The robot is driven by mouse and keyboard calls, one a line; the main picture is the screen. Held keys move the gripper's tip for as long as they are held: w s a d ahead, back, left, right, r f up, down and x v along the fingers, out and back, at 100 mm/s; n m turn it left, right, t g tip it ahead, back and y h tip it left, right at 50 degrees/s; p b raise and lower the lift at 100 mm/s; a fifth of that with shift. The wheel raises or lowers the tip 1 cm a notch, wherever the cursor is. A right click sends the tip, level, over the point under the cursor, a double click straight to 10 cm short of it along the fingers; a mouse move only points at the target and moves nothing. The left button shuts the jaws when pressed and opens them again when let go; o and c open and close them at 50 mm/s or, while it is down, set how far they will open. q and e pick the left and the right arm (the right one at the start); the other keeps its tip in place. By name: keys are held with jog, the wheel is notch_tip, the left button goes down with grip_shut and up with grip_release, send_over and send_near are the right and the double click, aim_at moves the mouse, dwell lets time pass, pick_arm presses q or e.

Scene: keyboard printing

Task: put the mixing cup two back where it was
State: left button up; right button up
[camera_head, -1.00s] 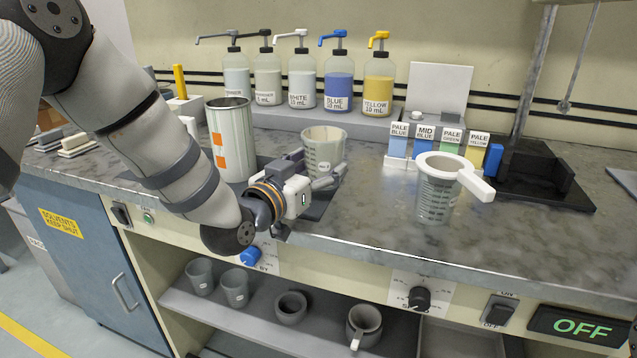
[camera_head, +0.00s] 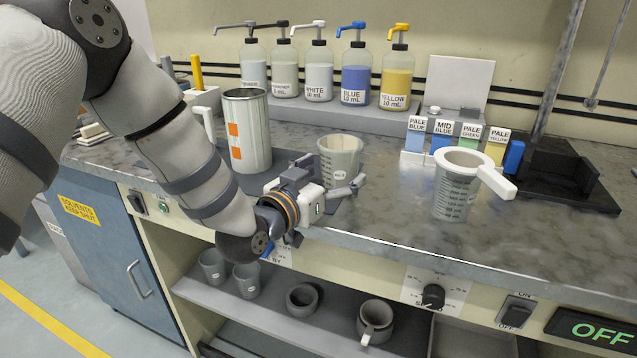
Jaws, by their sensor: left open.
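A translucent grey mixing cup (camera_head: 340,158) with a small label stands upright on a dark pad on the bench; the label is too small to read surely. My left gripper (camera_head: 334,175) is open at the cup's near side, with one finger to its left and one low at its right front. I cannot tell whether the fingers touch the cup. A second graduated cup (camera_head: 454,198), with a white ring and handle on its rim, stands to the right on the bench. My right gripper is not in view.
A tall metal can (camera_head: 247,135) stands close behind and left of my left gripper. Pump bottles (camera_head: 317,78) line the back shelf. Colour sample blocks (camera_head: 443,140) stand behind the second cup. Several cups (camera_head: 212,266) sit on the lower shelf. The bench between both cups is clear.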

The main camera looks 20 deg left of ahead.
pick_arm(q)
jog(key=f+p+v, duration=0.1)
jog(key=v, duration=1.1)
jog(key=s+f+n+g+y, duration=0.1)
jog(key=s+f+g, duration=0.4)
jog(key=s+f, duration=0.5)
jog(key=s+f+g+y, duration=0.1)
jog(key=s+f+g, duration=0.55)
jog(key=f, duration=0.75)
jog(key=s+a+f+n+g+y, duration=0.1)
jog(key=s+f+g, duration=0.2)
jog(key=s, duration=0.9)
jog(key=s+a+f+g+y, duration=0.1)
jog(key=s+f+g, duration=0.2)
jog(key=s, duration=0.9)
jog(key=shift+f+n+g+p, duration=0.25)
jog(key=shift+n+g+p, duration=0.15)
jog(key=shift+g, duration=0.55)
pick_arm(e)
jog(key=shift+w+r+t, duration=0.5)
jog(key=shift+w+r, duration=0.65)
